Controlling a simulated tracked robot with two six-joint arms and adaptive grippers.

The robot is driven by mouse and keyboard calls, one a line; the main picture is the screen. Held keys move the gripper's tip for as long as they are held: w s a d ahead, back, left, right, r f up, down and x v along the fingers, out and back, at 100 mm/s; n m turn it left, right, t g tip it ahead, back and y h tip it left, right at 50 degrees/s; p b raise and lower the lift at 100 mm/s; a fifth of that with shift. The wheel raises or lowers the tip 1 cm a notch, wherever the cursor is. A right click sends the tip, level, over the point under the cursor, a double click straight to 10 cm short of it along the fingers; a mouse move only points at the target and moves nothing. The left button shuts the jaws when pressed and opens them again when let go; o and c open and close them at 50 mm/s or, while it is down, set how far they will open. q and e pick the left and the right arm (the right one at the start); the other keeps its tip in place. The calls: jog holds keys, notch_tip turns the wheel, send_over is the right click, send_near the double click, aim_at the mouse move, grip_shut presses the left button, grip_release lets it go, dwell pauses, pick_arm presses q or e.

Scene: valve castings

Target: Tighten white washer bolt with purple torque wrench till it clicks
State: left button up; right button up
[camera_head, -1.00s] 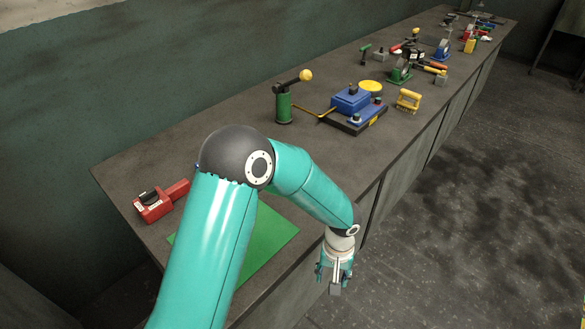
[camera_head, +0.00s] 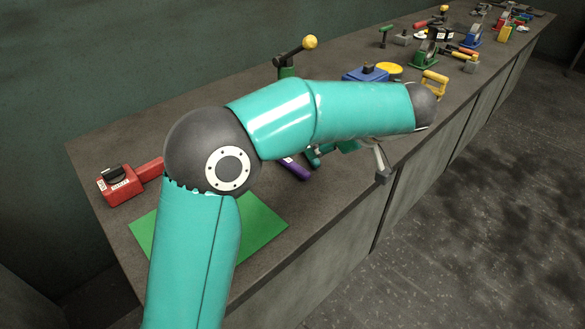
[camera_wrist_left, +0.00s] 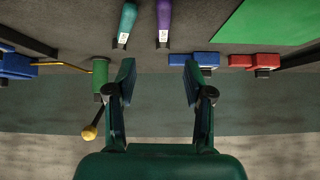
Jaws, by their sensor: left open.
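The purple torque wrench (camera_head: 293,168) lies on the bench, its handle partly hidden by my left forearm. In the left wrist view its purple handle (camera_wrist_left: 164,18) stands in the gap between the fingers, beyond the tips. A teal handle (camera_wrist_left: 126,20) lies beside it, to its left. My left gripper (camera_wrist_left: 161,75) is open and empty, apart from both handles. In the head view my left forearm mostly hides this gripper. I cannot make out the white washer bolt in either view. My right gripper is not in view.
A green mat (camera_head: 258,222) and a red device (camera_head: 119,186) are at the left. A green post (camera_head: 286,72) with a yellow-knobbed lever and a blue fixture (camera_head: 362,75) stand behind my forearm. A blue block (camera_wrist_left: 194,60) shows in the wrist view. Several tools crowd the far bench.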

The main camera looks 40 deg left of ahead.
aim_at(295, 163)
pick_arm(q)
jog(key=shift+n, duration=0.3)
jog(key=x, duration=1.1)
jog(key=shift+s+a+r, duration=0.1)
jog(key=shift+a+r, duration=0.3)
jog(key=shift+a, duration=0.05)
jog(key=shift+p+x, duration=0.75)
jog(key=shift+x, duration=1.95)
jog(key=shift+s+a+r, duration=0.1)
jog(key=shift+s+r, duration=0.05)
jog(key=shift+r, duration=0.05)
grip_shut()
